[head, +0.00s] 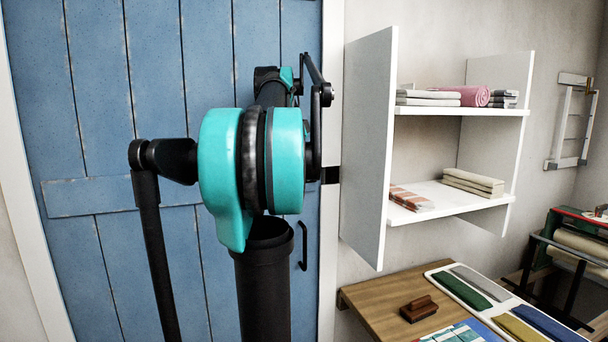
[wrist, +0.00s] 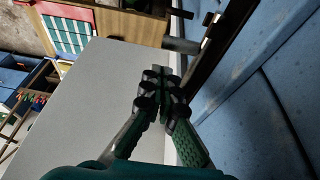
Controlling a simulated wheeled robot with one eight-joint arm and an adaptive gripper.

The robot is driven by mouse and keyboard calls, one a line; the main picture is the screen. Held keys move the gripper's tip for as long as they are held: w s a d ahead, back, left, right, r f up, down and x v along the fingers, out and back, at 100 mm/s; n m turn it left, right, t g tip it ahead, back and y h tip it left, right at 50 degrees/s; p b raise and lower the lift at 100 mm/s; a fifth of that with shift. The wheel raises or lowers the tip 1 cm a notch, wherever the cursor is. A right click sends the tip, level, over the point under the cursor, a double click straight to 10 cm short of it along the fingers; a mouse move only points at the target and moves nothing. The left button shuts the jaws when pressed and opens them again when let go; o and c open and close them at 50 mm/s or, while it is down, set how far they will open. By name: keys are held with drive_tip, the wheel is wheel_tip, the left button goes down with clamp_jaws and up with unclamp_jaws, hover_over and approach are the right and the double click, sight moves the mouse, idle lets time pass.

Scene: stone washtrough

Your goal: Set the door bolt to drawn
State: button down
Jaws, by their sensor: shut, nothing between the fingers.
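The blue plank door (head: 90,90) stands upright at the left in the head view, and its blue boards (wrist: 285,90) fill the right side of the wrist view. A small black fitting (head: 330,174) sits at the door's right edge on the white frame. It may be part of the bolt, but my arm covers the area beside it, so I cannot tell the bolt's position. My gripper (wrist: 163,85) has its fingertips together and empty, in front of a pale panel and close to the door side. It is hidden in the head view.
A black pull handle (head: 303,245) is low on the door. A white shelf unit (head: 367,150) with folded cloths juts out just right of the frame. A wooden table (head: 375,305) with a brown block (head: 419,309) and coloured pieces stands below it.

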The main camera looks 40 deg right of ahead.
drive_tip(key=s+d+v, duration=0.1)
drive_tip(key=v, duration=0.8)
drive_tip(key=shift+w+d+r, duration=0.15)
drive_tip(key=shift+w+r, duration=0.15)
drive_tip(key=shift+r, duration=0.3)
drive_tip(key=shift+s, duration=0.1)
